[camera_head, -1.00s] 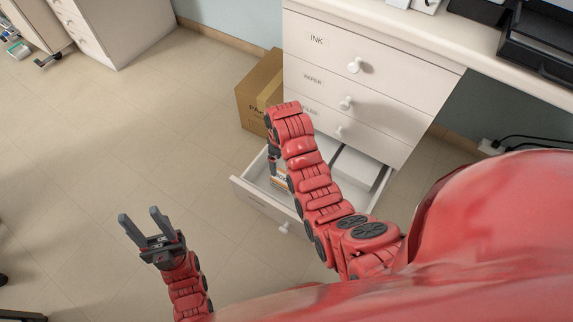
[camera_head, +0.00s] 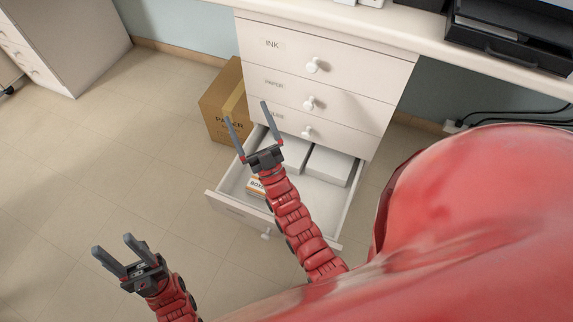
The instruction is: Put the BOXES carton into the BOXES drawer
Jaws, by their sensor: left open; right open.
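The bottom drawer (camera_head: 225,207) is pulled open. A small white and orange carton lettered "BOX…" (camera_head: 255,187) lies inside it at the left, partly hidden by my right arm. My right gripper (camera_head: 247,112) is open and empty, raised above the drawer with its fingers pointing up and away, apart from the carton. My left gripper (camera_head: 111,245) is open and empty over the floor, left of the drawer. The label on the open drawer's front is too faint to read.
Two white boxes lie in the drawer, one of them at the right (camera_head: 329,166). A brown PAPER carton (camera_head: 210,108) stands on the floor left of the cabinet. Closed INK and PAPER drawers (camera_head: 290,60) are above. The floor at left is clear.

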